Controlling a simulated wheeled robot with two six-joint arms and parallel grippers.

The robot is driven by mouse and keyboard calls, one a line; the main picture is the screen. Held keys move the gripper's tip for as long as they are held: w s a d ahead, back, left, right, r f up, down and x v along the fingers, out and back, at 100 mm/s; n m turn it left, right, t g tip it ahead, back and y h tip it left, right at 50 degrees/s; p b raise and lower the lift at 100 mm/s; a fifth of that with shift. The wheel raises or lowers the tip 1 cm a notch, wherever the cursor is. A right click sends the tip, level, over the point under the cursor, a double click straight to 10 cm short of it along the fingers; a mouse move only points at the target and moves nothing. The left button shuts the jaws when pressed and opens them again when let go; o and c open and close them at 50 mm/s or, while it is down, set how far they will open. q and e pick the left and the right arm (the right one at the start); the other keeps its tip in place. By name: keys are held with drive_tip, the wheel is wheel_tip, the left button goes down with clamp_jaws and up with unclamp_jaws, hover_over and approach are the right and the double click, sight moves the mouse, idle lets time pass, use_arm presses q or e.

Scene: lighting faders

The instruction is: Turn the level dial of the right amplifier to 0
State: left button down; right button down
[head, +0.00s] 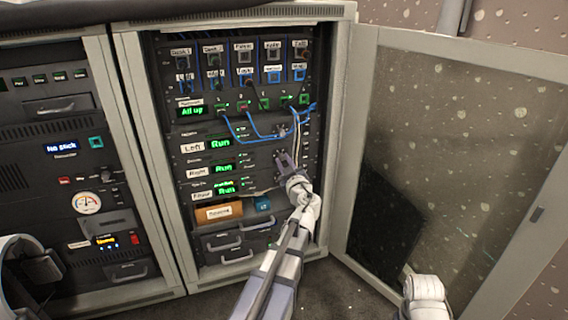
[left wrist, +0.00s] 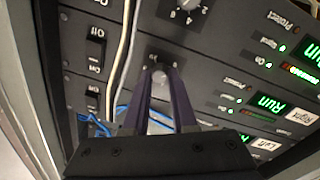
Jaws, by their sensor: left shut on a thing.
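The right amplifier (head: 197,173), labelled "Right" with a green "Run" display, is a dark panel in the open rack. Its label also shows in the left wrist view (left wrist: 300,115). My left gripper (head: 286,160) reaches to the right part of this panel. In the left wrist view its two fingers (left wrist: 162,74) are shut around the grey level dial (left wrist: 159,78) in the same row as the "Right" label. The fingers cover most of the dial; its pointer setting cannot be read.
The "Left" amplifier (head: 192,147) is above, the "Foyer" one (head: 202,195) below; another dial (left wrist: 188,12) and rocker switches (left wrist: 95,48) are close. Pale cables (left wrist: 126,45) hang beside the fingers. Blue cables (head: 240,133) loop above. The open glass door (head: 450,140) stands at right.

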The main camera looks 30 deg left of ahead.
use_arm(q)
drive_tip(key=shift+n, duration=0.7)
drive_tip(key=c, duration=0.7)
unclamp_jaws()
drive_tip(key=v, duration=0.7)
drive_tip(key=shift+s+d+f, duration=0.1)
drive_tip(key=shift+s+d, duration=0.15)
drive_tip(key=shift+d, duration=0.05)
